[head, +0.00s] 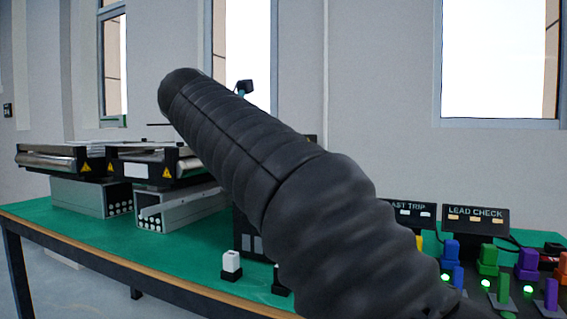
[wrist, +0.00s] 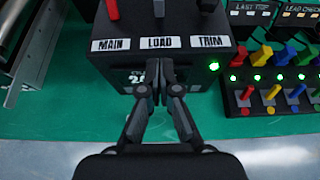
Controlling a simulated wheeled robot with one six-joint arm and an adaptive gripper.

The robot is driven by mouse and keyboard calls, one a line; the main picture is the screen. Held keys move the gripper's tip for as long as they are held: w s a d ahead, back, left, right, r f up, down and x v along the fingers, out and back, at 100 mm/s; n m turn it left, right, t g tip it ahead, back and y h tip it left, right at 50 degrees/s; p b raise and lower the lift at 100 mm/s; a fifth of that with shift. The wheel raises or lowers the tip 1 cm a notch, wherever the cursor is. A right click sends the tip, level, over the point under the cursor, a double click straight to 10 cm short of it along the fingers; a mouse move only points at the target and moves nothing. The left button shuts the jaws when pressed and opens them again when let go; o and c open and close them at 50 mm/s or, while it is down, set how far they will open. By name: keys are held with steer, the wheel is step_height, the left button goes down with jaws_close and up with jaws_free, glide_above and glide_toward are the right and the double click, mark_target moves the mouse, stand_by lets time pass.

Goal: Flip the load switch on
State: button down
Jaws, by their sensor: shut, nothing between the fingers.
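In the wrist view a black control box (wrist: 102,58) carries the labels MAIN, LOAD (wrist: 160,43) and TRIM. The load switch (wrist: 158,8), a pale lever behind the LOAD label, is cut off by the top edge, so its position is unclear. A red lever (wrist: 112,9) stands behind MAIN; the one behind TRIM is also cut off. My gripper (wrist: 160,72) is shut and empty. Its tips are at the box's front, just below the LOAD label in the picture; I cannot tell if they touch. In the head view my arm hides most of the box.
Right of the box is a panel (wrist: 240,106) of coloured switches with green lights. Conveyors (head: 55,158) stand left on the green table (head: 50,222). A white switch (head: 231,263) sits near the table's front edge. A LEAD CHECK display (head: 476,218) stands at right.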

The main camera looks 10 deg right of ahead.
stand_by(0.3)
steer(key=b+x, duration=0.1)
steer(key=x, duration=0.8)
steer(key=shift+d+f, duration=0.1)
steer(key=w+d, duration=0.2)
steer(key=shift+w+r, duration=0.3)
steer(key=shift+w, duration=0.05)
steer(key=shift+w+d+r+p, duration=0.2)
steer(key=shift+w+d+p, duration=0.15)
steer(key=shift+w, duration=0.15)
